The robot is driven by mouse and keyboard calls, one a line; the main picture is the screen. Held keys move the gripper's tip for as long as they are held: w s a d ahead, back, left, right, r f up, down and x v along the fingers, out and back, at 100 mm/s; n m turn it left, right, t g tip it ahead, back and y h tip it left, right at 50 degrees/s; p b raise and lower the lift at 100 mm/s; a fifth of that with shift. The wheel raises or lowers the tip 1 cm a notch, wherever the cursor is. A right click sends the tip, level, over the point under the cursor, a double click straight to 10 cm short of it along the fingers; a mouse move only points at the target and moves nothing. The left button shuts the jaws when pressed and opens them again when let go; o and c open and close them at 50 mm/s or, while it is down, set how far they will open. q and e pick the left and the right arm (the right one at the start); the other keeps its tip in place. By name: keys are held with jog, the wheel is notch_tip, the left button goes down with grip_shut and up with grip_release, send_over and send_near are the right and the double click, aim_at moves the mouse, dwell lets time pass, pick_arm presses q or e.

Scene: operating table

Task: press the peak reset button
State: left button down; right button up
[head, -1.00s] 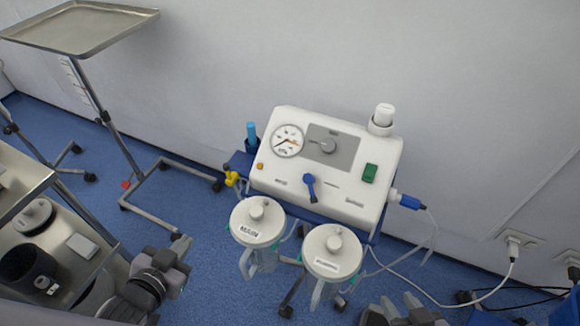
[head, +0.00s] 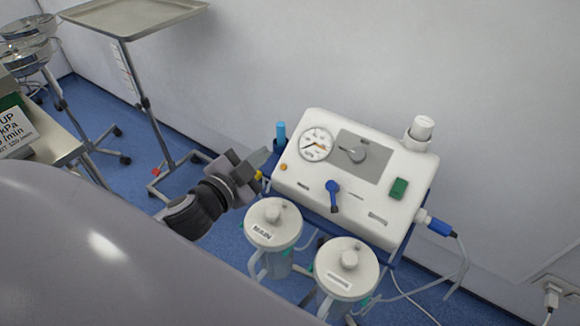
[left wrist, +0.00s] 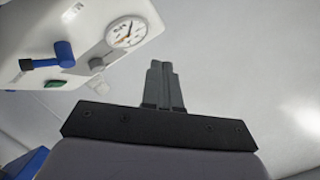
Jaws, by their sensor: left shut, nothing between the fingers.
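The white suction unit (head: 395,220) stands by the wall. A small orange button (head: 283,167) sits at the left end of its front panel, below the round gauge (head: 317,145); I take it as the peak reset button, though no label is legible. My right gripper is out of view.
The panel also has a grey knob (head: 356,154), a blue lever (head: 333,192) and a green switch (head: 398,188). Two lidded jars, one marked MAIN (head: 272,222), hang in front. A blue cylinder (head: 281,132) stands behind my left gripper. A tray stand (head: 130,20) is at upper left.

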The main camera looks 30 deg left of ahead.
aim_at(283, 167)
pick_arm(q)
jog(key=w+f+b, duration=0.5)
jog(key=f+b, duration=0.1)
jog(key=f, duration=0.1)
jog(key=shift+d+b, duration=0.2)
jog(key=shift+b, duration=0.2)
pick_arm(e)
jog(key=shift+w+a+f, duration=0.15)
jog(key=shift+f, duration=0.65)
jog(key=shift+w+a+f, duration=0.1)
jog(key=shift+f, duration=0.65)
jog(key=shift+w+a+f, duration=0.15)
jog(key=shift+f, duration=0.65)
pick_arm(q)
jog(key=shift+f, duration=0.1)
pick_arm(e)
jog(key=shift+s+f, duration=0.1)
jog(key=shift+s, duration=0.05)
pick_arm(q)
jog(key=shift+w+f, duration=0.1)
jog(key=shift+w+f, duration=0.2)
jog(key=shift+f, duration=0.05)
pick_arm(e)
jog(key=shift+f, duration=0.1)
